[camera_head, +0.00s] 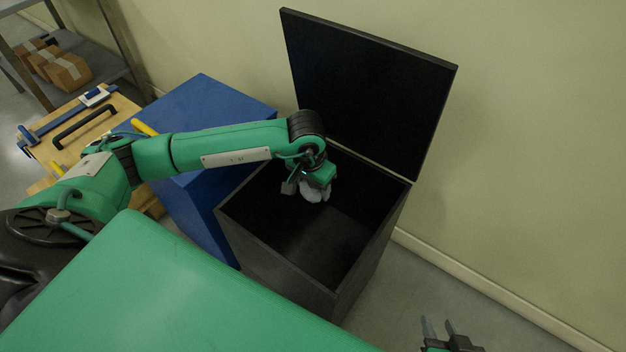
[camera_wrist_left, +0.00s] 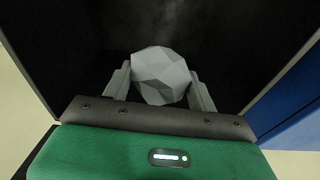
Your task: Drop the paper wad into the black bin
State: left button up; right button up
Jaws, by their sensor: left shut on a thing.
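The pale grey paper wad (camera_wrist_left: 160,75) is held between the fingers of my left gripper (camera_wrist_left: 160,88), which is shut on it. In the head view the wad (camera_head: 316,192) shows below my left gripper (camera_head: 308,188), over the opening of the black bin (camera_head: 275,265). The bin's lid (camera_head: 368,90) stands open, tilted up near the wall. The bin's dark inside fills most of the left wrist view behind the wad. My right gripper (camera_head: 446,334) is at the bottom edge of the head view, fingers apart, open and empty.
A blue box (camera_head: 195,205) stands left of the bin. A wooden surface (camera_head: 75,125) with a black handle is further left. A shelf with cardboard boxes (camera_head: 68,71) is at the upper left. The wall (camera_head: 530,130) is behind the bin. Floor to the right is clear.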

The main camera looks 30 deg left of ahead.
aim_at(309, 186)
pick_arm(q)
jog(key=shift+f, duration=0.3)
pick_arm(e)
jog(key=shift+a, duration=0.25)
pick_arm(q)
jog(key=o, duration=1)
jog(key=shift+r, duration=0.1)
jog(key=r, duration=0.4)
jog(key=s+r+p, duration=0.1)
jog(key=r, duration=0.8)
jog(key=shift+s+a+r, duration=0.1)
jog(key=shift+s+r, duration=0.2)
jog(key=shift+s, duration=0.05)
pick_arm(e)
jog(key=d, duration=0.1)
jog(key=s+d+g+h, duration=0.1)
jog(key=d, duration=0.1)
jog(key=shift+s+g, duration=0.1)
jog(key=shift+g, duration=0.2)
pick_arm(q)
jog(key=shift+f, duration=0.1)
